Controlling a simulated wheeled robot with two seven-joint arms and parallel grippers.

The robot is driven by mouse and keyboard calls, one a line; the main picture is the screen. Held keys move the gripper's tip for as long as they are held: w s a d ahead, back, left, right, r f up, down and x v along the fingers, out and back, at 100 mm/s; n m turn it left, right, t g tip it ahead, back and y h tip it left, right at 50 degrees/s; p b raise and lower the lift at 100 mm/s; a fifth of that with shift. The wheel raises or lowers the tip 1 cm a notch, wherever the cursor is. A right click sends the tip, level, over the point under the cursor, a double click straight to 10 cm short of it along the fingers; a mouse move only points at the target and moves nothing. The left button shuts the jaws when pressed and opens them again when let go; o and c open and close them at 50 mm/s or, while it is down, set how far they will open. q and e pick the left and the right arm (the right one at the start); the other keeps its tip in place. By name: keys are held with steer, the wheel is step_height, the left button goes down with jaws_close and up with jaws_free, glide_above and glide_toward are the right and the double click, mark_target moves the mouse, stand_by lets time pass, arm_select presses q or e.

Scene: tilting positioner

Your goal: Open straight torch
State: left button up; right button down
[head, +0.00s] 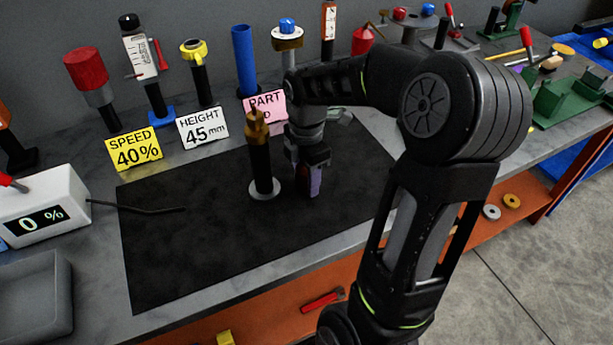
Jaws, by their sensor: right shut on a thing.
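A straight torch (261,160), with a black body and a brass-coloured top, stands upright on a round pale base (264,189) on the black mat. My right gripper (308,190) points down just to the right of the torch, low over the mat, with a small gap showing between them. It is shut on a small purple thing (316,181), mostly hidden by the fingers, so I cannot tell what it is. My left gripper is not in view.
The black mat (180,255) is mostly clear. Behind it stand signs reading SPEED 40% (134,149), HEIGHT 45 mm (203,128) and PART (264,104). A white box reading 0 % (45,212) and a grey tray (35,290) are at left.

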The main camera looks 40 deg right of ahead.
steer(key=shift+f, duration=0.2)
steer(key=c, duration=0.8)
jaws_free()
steer(key=shift+r, duration=0.1)
steer(key=shift+o, duration=0.2)
step_height(320, 180, up, 12)
steer(key=shift+r, duration=0.15)
